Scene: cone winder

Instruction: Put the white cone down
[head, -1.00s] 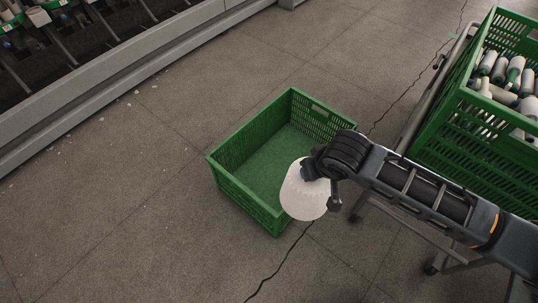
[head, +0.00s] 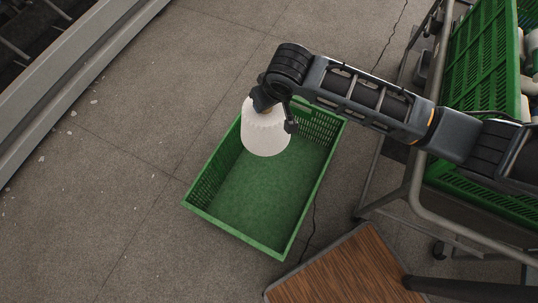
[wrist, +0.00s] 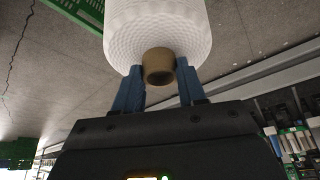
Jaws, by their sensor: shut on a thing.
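The white cone (head: 265,128) hangs from my gripper (head: 266,99), its wide end down, in the head view. It shows over the far part of an empty green crate (head: 222,231) on the floor. In the wrist view, the blue fingers of my gripper (wrist: 160,88) are shut on the cone (wrist: 157,28) at its narrow end, where a brown tube end sticks out. The cone hides part of the crate's far left wall. I cannot tell how high the cone is above the crate floor.
A cart (head: 413,190) with a green crate (head: 474,84) of cones stands at the right. A brown wooden surface (head: 350,272) is at the bottom, close to the floor crate. A machine's grey edge (head: 85,70) runs along the left. Floor between the machine and crate is clear.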

